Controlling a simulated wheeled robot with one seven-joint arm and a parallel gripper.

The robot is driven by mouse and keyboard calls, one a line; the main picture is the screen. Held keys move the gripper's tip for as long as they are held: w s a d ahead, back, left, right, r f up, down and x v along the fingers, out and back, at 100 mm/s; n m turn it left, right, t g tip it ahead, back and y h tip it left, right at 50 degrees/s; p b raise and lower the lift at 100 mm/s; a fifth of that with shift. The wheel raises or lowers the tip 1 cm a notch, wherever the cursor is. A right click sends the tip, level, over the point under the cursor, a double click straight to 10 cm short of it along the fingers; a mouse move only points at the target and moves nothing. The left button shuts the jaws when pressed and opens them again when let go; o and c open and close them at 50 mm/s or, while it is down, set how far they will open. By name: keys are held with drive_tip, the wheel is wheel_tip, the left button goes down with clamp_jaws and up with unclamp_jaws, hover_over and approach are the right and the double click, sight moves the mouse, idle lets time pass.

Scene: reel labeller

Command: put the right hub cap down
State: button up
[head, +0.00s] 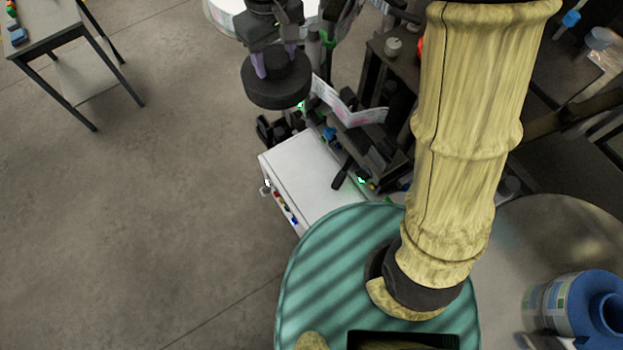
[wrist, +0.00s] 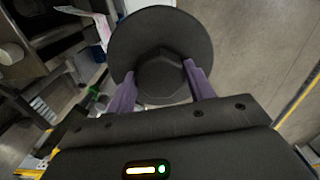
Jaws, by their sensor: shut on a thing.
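The right hub cap (head: 276,84) is a thick black disc. In the head view it hangs in the air below my gripper (head: 272,64), near the upper middle. In the wrist view the hub cap (wrist: 146,40) shows a wide round flange and a raised, faceted knob in its centre. The purple fingers of my gripper (wrist: 160,84) are shut on that knob from both sides. Nothing touches the underside of the disc that I can see, though part of it is hidden.
A white cabinet (head: 310,176) with small coloured buttons stands below right of the hub cap. Labeller parts and a printed paper strip (head: 348,108) are close on its right. A dark table (head: 48,30) is at the upper left. Open grey floor (head: 165,190) lies between.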

drive_tip(key=shift+s+a, duration=0.1)
drive_tip(key=shift+s, duration=0.1)
drive_tip(key=w+d+f+b, duration=0.1)
drive_tip(key=d+f+b, duration=0.1)
drive_tip(key=f+b, duration=0.7)
drive_tip(key=w+d+f+n+b, duration=0.1)
drive_tip(key=w+d+f+b, duration=0.1)
drive_tip(key=f+b, duration=0.8)
wheel_tip(320, 180, down, 4)
drive_tip(key=shift+w+r, duration=0.15)
drive_tip(key=shift+r, duration=0.1)
drive_tip(key=shift+f, duration=0.1)
wheel_tip(320, 180, down, 14)
drive_tip(key=p, duration=0.3)
drive_tip(key=shift+r, duration=0.2)
drive_tip(key=shift+a, duration=0.1)
drive_tip(key=shift+f+p, duration=0.75)
drive_tip(key=shift+f, duration=1.35)
